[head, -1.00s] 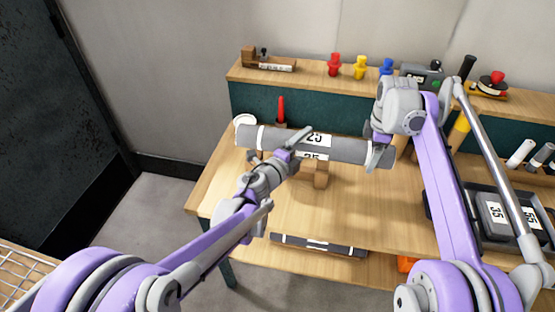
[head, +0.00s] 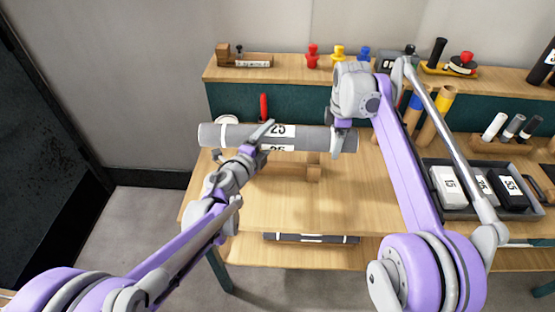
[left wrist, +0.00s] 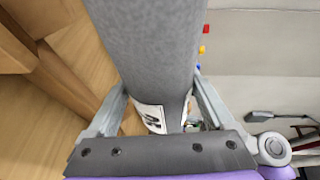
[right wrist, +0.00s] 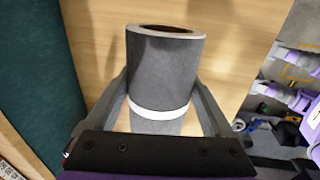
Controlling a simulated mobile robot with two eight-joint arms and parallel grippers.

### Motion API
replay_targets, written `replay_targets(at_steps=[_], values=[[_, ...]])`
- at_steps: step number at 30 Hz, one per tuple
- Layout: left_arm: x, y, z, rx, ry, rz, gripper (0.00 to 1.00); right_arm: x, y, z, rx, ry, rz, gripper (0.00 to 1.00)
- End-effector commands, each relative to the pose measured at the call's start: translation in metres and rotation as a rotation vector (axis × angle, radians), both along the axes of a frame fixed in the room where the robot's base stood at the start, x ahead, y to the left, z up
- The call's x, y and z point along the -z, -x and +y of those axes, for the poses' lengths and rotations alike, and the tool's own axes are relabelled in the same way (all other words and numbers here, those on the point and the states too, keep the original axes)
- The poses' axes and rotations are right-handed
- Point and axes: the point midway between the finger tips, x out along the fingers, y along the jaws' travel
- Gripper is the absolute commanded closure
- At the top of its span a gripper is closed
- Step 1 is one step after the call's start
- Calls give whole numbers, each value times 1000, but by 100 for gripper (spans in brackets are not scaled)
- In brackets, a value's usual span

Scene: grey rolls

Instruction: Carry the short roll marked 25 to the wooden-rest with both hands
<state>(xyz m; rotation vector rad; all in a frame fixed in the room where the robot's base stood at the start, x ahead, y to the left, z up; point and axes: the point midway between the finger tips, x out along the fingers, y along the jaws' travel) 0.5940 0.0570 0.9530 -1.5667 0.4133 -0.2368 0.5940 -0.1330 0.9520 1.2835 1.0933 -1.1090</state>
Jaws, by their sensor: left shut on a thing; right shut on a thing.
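The short grey roll marked 25 (head: 225,136) lies nearly level across the head view, its white label facing up. My left gripper (head: 262,136) is shut on it near the label; the left wrist view shows the roll (left wrist: 150,45) between the fingers. My right gripper (head: 343,138) is shut on it near the right end; the right wrist view shows the hollow end and a white band (right wrist: 160,104). The wooden-rest (head: 313,172) shows just below the roll on the table, partly hidden by it. I cannot tell whether they touch.
The wooden table (head: 280,210) has clear room in front of the rest. A grey tray (head: 455,213) with marked blocks stands at the right. A red upright tool (head: 263,106) is behind the roll. Another dark roll (head: 310,238) lies on a lower shelf.

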Motion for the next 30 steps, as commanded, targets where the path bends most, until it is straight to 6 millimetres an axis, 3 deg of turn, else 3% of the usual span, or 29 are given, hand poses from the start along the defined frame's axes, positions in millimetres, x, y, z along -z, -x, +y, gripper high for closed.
replay_targets(at_steps=[14, 30], values=[[6, 0, 1, -2, 0, 1, 100, 6, 0, -1, 1, 2, 2, 100], [44, 0, 1, -2, 1, 12, 100, 44, 0, -1, 1, 2, 12, 100]])
